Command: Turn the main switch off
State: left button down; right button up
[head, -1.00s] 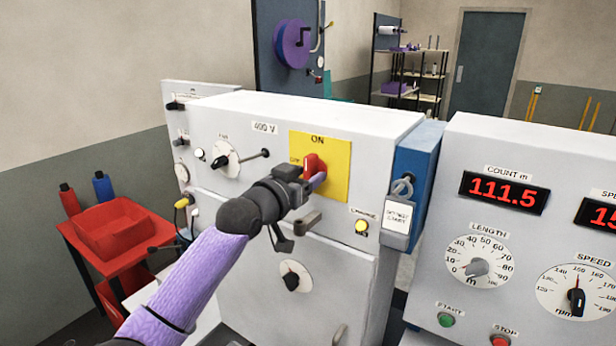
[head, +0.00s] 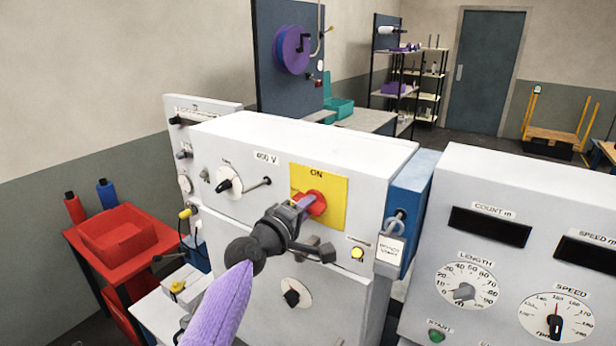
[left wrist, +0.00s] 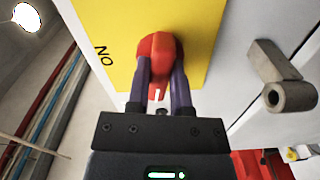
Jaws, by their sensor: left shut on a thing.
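The main switch is a red rotary knob (head: 317,201) on a yellow plate (head: 333,186) on the front of the white cabinet. My left gripper (head: 308,203) is shut on the knob from the front. In the left wrist view the two purple fingers (left wrist: 160,82) lie on both sides of the red handle (left wrist: 158,52). The handle lies across the ON direction, about level, and its white mark faces away from the lamp side, toward the small label left of the knob. That label is partly hidden. My right gripper is not in view.
The length counter (head: 490,226) and speed display on the right panel (head: 540,180) are dark. A blue box with a padlock (head: 391,223) is fixed right of the switch. A yellow lamp (head: 357,254) and a grey handle sit below it. A red bin (head: 117,240) stands at left.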

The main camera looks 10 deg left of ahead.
pick_arm(q)
jog(key=shift+r+n, duration=0.1)
jog(key=shift+n, duration=0.9)
jog(key=c, duration=0.5)
grip_release()
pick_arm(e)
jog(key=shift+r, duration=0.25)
pick_arm(q)
jog(key=shift+s+a, duration=0.1)
jog(key=shift+s, duration=0.1)
jog(key=p+v, duration=0.3)
jog(key=v, duration=0.3)
jog(key=shift+s+p, duration=0.25)
jog(key=shift+p, duration=0.05)
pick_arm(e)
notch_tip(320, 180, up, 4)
